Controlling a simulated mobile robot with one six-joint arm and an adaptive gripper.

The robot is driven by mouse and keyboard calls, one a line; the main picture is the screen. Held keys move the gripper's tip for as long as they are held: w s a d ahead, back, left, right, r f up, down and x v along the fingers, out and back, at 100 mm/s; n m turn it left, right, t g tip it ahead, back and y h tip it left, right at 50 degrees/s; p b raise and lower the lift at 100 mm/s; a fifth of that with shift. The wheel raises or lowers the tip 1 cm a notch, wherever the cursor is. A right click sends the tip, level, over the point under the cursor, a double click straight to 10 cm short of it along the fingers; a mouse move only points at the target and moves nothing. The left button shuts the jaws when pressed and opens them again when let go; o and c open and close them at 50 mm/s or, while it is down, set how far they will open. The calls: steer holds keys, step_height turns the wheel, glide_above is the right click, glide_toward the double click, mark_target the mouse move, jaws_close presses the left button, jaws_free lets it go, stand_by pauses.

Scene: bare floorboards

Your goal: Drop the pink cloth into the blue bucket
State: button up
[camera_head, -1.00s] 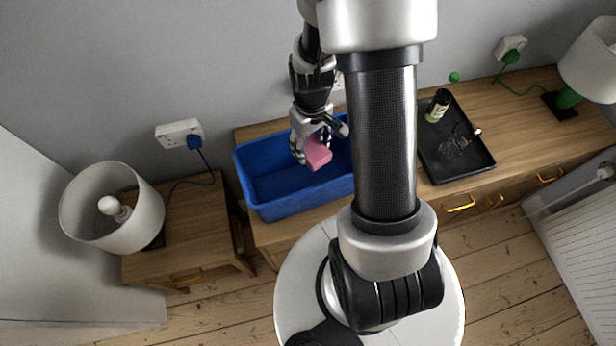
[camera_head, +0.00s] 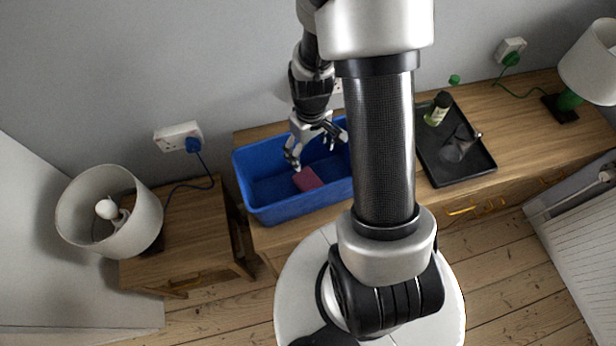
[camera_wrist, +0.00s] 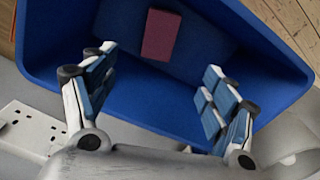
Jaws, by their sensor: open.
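The pink cloth (camera_head: 307,179) is a small folded block lying inside the blue bucket (camera_head: 262,210), a rectangular open tub on the wooden cabinet. In the wrist view the cloth (camera_wrist: 161,35) rests on the floor of the bucket (camera_wrist: 150,104), apart from the fingers. My gripper (camera_head: 320,154) is above the bucket with its fingers spread and nothing between them. In the wrist view my gripper (camera_wrist: 160,88) is wide open over the bucket. My arm hides the right end of the bucket in the head view.
A black tray (camera_head: 460,172) with a bottle (camera_head: 438,108) and a clear glass-like item (camera_head: 458,148) is on the cabinet to the right. A white lamp (camera_head: 110,212) stands on a side table at left; another lamp (camera_head: 588,62) stands at far right. Wall sockets (camera_head: 178,136) are behind.

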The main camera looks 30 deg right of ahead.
step_height(320, 180, up, 12)
stand_by(0.6)
steer(key=s+a+r+m+t+b, duration=0.1)
steer(key=s+a+r+t+b, duration=0.3)
steer(key=s+a+r+b, duration=0.3)
steer(key=s+a+r, duration=0.1)
steer(key=s+a, duration=0.2)
steer(key=s, duration=0.3)
steer(key=shift+s+a+t, duration=0.3)
steer(key=shift+a, duration=0.05)
steer(key=shift+d, duration=0.1)
stand_by(0.5)
